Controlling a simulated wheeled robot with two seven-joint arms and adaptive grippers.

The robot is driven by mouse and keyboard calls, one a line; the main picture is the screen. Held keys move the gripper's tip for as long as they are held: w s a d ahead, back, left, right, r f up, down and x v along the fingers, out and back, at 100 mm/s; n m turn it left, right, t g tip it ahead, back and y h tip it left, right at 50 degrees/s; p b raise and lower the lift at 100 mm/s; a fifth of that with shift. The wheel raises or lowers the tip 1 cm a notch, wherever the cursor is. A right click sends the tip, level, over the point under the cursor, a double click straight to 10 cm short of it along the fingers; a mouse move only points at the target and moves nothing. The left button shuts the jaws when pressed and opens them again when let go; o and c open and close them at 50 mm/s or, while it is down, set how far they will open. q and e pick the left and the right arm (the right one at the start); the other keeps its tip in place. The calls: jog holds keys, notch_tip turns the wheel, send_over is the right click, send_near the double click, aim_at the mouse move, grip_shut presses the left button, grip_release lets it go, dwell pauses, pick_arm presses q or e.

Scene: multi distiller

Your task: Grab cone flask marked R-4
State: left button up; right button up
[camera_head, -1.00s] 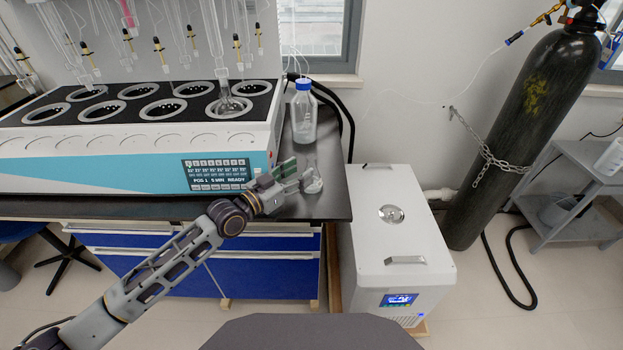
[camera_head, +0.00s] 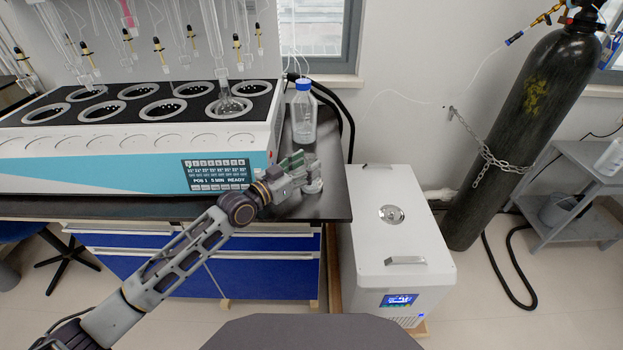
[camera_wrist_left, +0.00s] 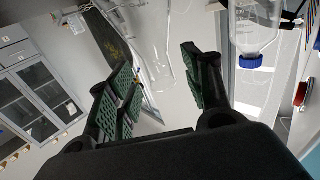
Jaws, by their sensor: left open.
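A small clear glass flask (camera_head: 314,186) stands on the dark bench top near its right end, partly hidden by my left gripper (camera_head: 303,170). No R-4 marking is legible on it. The left gripper is open, with its fingers at the flask. In the left wrist view, clear glass that looks like the flask (camera_wrist_left: 153,62) shows between the two green-padded fingers (camera_wrist_left: 160,80). I cannot tell whether either finger touches it. My right gripper is not in view.
A clear bottle with a blue cap (camera_head: 304,112) stands just behind the flask. The white and blue distiller unit (camera_head: 130,172) is close on the left. The bench edge (camera_head: 349,195) is to the right, with a white chiller box (camera_head: 385,245) beyond it.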

pick_arm(q)
jog(key=shift+x, duration=1.4)
jog(key=shift+r, duration=0.1)
grip_shut()
